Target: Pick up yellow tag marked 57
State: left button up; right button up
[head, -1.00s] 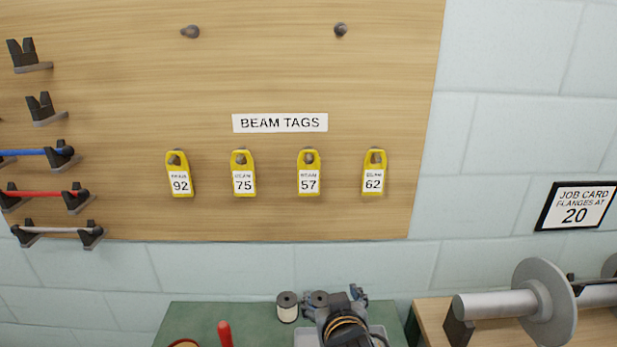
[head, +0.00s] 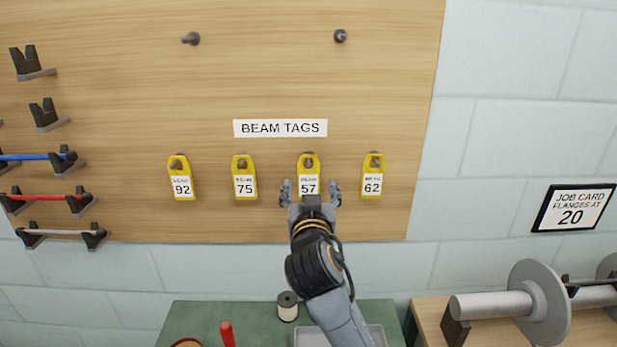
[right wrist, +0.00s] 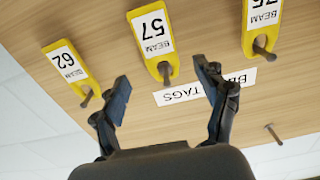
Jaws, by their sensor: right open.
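The yellow tag marked 57 (head: 308,168) hangs on a peg on the wooden board, under the "BEAM TAGS" sign. My right gripper (head: 310,188) is open in front of the lower part of this tag, with one finger to each side of it. In the right wrist view, tag 57 (right wrist: 152,40) shows upside down, ahead of and between the open fingertips (right wrist: 160,82). The fingers look apart from the tag, and nothing is held. My left gripper is not in view.
Yellow tags 75 (head: 244,178) and 62 (head: 372,177) hang close on either side, and tag 92 (head: 181,179) hangs farther left. Two empty pegs (head: 340,36) are higher up. A green bench (head: 200,320) stands below, with a spool (head: 287,306) on it.

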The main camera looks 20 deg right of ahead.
aim_at(309, 174)
jog(key=p+x, duration=0.2)
jog(key=x, duration=0.2)
jog(key=shift+w, duration=0.15)
jog(key=shift+w+d+f, duration=0.1)
jog(key=shift+w+d, duration=0.05)
jog(key=shift+w, duration=0.3)
jog(key=c, duration=1)
